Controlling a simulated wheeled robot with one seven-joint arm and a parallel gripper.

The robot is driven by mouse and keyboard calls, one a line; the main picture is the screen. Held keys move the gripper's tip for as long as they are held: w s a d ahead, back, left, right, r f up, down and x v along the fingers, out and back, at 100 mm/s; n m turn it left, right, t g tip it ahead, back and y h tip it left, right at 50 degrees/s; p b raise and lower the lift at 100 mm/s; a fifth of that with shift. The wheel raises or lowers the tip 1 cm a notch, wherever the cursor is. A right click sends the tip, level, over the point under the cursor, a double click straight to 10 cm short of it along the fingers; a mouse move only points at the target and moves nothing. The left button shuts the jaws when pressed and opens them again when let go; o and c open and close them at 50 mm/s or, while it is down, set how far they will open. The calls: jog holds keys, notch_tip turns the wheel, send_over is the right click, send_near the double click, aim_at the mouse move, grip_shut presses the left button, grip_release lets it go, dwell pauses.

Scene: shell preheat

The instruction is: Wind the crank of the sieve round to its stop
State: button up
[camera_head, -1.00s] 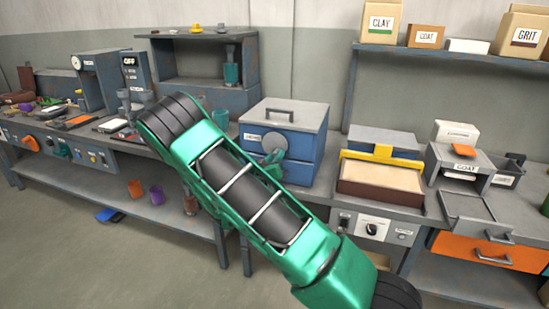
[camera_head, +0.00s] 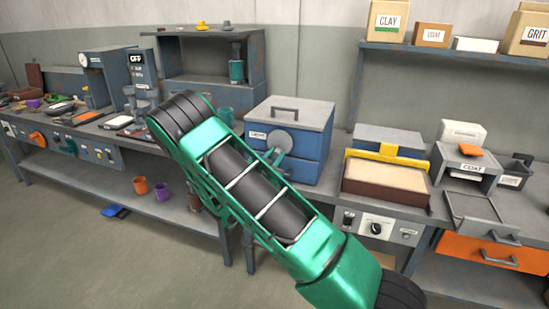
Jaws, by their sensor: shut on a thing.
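The sieve appears to be the blue box (camera_head: 311,152) with a grey lid and top handle, on the bench at centre; its small front label is too blurred to read surely. A round grey disc (camera_head: 282,138) on its front seems to be the crank's hub. My gripper (camera_head: 276,158) shows only as a small grey-green part just below the disc, at the crank. It is shut on the crank handle; the handle itself and the fingertips are mostly hidden behind my green arm. The crank's exact angle cannot be told.
Right of the box stands a tray of pale material (camera_head: 387,177) with a yellow bridge (camera_head: 386,153). A grey slotted stand (camera_head: 465,166) and an orange drawer (camera_head: 490,250) are farther right. Cups (camera_head: 141,185) stand on the lower shelf at left.

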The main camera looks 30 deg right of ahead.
jog(key=shift+w+a+f, duration=0.1)
jog(key=shift+a+f, duration=0.05)
jog(key=shift+f, duration=0.05)
jog(key=o, duration=1)
jog(key=shift+o, duration=0.2)
jog(key=shift+r, duration=0.1)
jog(key=v, duration=1)
jog(key=shift+a, duration=0.25)
jog(key=shift+s, duration=0.25)
